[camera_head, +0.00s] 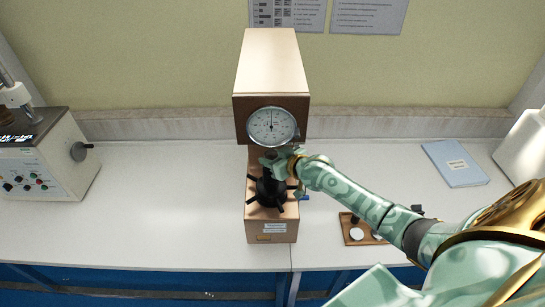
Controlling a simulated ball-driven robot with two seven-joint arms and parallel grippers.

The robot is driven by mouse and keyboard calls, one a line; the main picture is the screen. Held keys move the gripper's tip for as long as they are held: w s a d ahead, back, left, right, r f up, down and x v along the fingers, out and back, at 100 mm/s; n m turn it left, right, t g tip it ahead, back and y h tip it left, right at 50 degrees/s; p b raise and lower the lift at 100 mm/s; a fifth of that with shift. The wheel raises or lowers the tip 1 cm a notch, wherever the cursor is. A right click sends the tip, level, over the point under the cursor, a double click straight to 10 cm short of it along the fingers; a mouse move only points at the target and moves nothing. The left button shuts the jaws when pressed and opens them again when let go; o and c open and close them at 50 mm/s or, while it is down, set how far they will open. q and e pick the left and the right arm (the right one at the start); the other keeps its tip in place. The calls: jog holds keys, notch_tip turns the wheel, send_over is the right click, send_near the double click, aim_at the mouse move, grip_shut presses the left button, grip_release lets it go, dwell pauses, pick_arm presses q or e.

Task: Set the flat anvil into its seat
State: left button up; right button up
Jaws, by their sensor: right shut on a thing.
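The hardness tester (272,68) stands in the middle of the bench, with a round dial (272,126) on its front. A black spoked handwheel (270,193) sits on its base below the dial. My right gripper (272,162) is between the dial and the handwheel, over the wheel's centre. It is shut on a small dark thing, likely the flat anvil; the fingers hide most of it, and I cannot tell whether it touches its seat. The seat is hidden too. My left gripper is not in view.
A wooden tray (346,231) with round pieces lies right of the tester, partly behind my right arm. A blue booklet (454,164) lies at the right. Another instrument (45,160) stands at the left, a white box (525,147) at the far right. The bench left of the tester is clear.

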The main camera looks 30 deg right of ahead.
jog(key=shift+f, duration=0.1)
jog(key=o, duration=1)
jog(key=shift+c, duration=1.2)
jog(key=shift+s+p, duration=0.35)
jog(key=shift+p, duration=0.05)
jog(key=s+d+p, duration=0.1)
jog(key=s+p, duration=0.3)
jog(key=s, duration=0.2)
jog(key=shift+s+r, duration=0.15)
jog(key=shift+r, duration=0.05)
